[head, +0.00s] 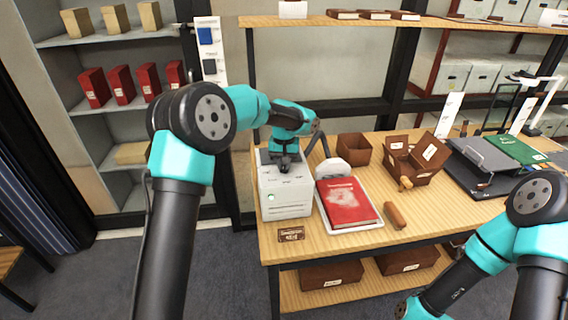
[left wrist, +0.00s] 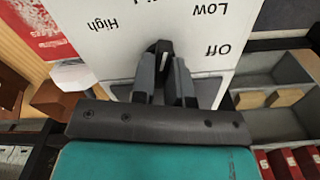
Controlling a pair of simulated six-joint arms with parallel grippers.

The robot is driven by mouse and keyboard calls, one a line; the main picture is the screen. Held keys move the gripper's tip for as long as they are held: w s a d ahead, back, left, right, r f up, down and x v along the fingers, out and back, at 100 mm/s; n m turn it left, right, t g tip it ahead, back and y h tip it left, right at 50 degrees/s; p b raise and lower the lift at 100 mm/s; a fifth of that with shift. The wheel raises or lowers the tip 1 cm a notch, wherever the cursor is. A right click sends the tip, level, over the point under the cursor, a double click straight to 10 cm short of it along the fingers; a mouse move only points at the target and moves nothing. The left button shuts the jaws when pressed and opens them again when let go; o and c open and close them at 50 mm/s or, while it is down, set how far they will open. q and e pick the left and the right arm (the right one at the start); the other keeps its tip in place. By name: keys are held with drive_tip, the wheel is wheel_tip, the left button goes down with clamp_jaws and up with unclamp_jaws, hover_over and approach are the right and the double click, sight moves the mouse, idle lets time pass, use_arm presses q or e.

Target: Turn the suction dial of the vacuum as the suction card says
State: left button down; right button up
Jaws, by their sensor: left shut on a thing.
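The vacuum (head: 286,196) is a white box with a green light on its front, at the table's left end. My left gripper (head: 285,164) points down onto its top. In the left wrist view, the vacuum's white top (left wrist: 100,40) bears the words High, Low and Off, and one word cut off at the top edge. My left gripper (left wrist: 164,72) is shut on the dark suction dial (left wrist: 160,47) there. The fingers hide most of the dial, so I cannot tell its setting. I cannot tell which card is the suction card.
A brown card (head: 291,234) with small print is at the table's front edge. A red book (head: 346,202) lies on a white tray right of the vacuum. Brown boxes (head: 354,149) stand behind. A white panel with coloured squares (head: 209,66) hangs on the left post.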

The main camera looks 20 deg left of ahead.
use_arm(q)
drive_tip(key=shift+n, duration=1.7)
drive_tip(key=c, duration=1.1)
unclamp_jaws()
drive_tip(key=shift+r, duration=0.1)
wheel_tip(320, 180, up, 17)
drive_tip(key=shift+r, duration=0.1)
